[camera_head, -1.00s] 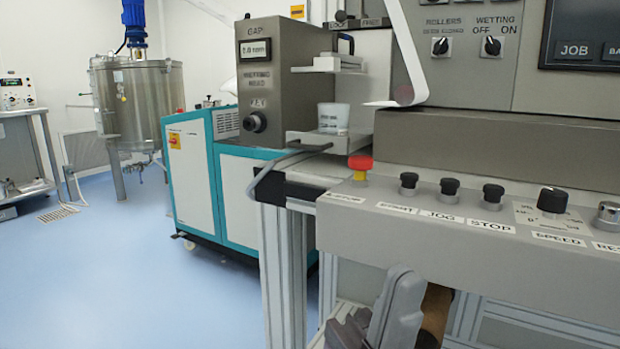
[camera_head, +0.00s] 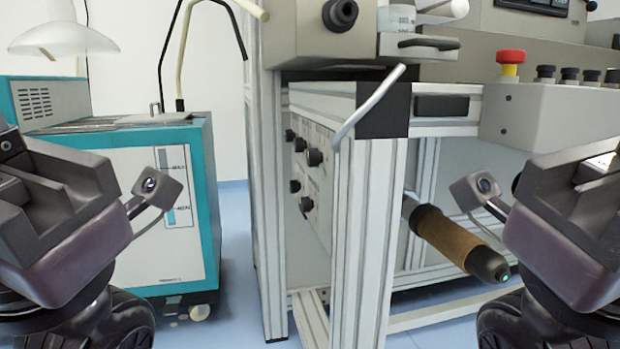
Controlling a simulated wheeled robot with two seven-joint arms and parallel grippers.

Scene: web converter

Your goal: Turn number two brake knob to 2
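A side panel (camera_head: 318,185) on the machine frame, seen at a steep angle in the head view, carries several black knobs. An upper knob (camera_head: 313,157) and a lower knob (camera_head: 306,204) stand out nearest to me. Their labels are too small and slanted to read, so I cannot tell which is number two brake or where it points. My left gripper (camera_head: 60,215) is at the left edge, and my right gripper (camera_head: 580,215) is at the right edge. Both are apart from the panel, and their fingers cannot be made out clearly.
A frame post (camera_head: 370,225) stands just right of the panel, with a bent grey bar (camera_head: 368,103) above. A brown roll (camera_head: 445,238) juts out to the right. A teal and white cabinet (camera_head: 165,215) stands left. Blue floor shows between cabinet and frame.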

